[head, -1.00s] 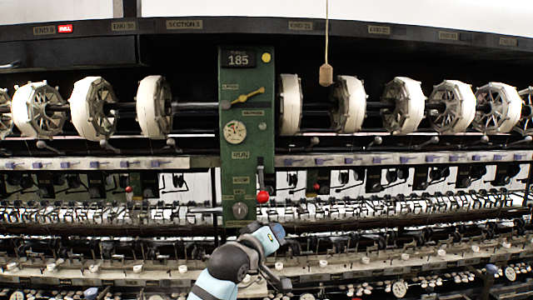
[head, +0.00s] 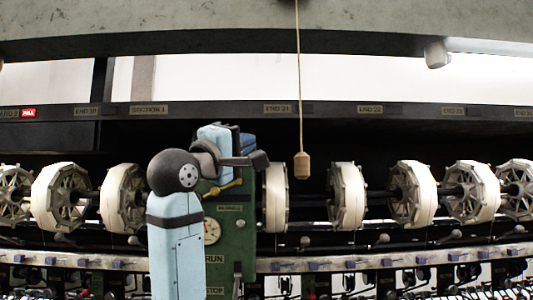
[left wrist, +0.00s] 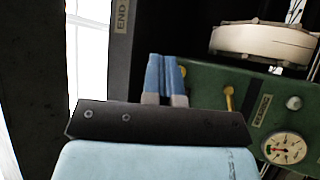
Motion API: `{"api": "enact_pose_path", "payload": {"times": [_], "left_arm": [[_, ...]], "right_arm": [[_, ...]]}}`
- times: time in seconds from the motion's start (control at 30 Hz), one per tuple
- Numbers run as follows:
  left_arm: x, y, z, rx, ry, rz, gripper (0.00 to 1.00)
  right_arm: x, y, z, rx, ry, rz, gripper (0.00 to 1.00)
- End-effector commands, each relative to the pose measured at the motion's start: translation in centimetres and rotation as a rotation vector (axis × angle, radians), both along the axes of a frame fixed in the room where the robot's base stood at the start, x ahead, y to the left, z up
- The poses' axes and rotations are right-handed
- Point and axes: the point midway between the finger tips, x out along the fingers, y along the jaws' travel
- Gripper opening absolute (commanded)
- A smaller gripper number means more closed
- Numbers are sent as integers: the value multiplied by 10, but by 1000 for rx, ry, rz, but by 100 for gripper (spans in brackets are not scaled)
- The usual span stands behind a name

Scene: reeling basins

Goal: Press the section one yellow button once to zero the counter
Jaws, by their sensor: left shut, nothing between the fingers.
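The green section panel (head: 240,221) stands left of centre in the head view; it also shows in the left wrist view (left wrist: 215,82). My left gripper (head: 248,141) is raised in front of the panel's top, its blue fingers shut with nothing between them. The fingers also show in the left wrist view (left wrist: 166,75), over the panel's upper part. I cannot tell whether the fingertips touch the panel. My right gripper is not in view.
A yellow lever (head: 222,188) and a round gauge (head: 212,231) are on the panel below my gripper. White reels (head: 347,197) flank the panel on both sides. A wooden weight (head: 302,165) hangs on a cord to the right. A beam (head: 380,40) crosses above.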

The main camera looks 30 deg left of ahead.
Motion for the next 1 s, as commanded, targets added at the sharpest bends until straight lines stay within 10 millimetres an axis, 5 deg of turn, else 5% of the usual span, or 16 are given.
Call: {"api": "enact_pose_path", "payload": {"times": [0.57,1.0], "left_arm": [[1,3,3,-4,-3,0,0],[48,32,2,-4,-2,0,0]], "right_arm": [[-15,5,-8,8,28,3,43],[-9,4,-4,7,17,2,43]]}}
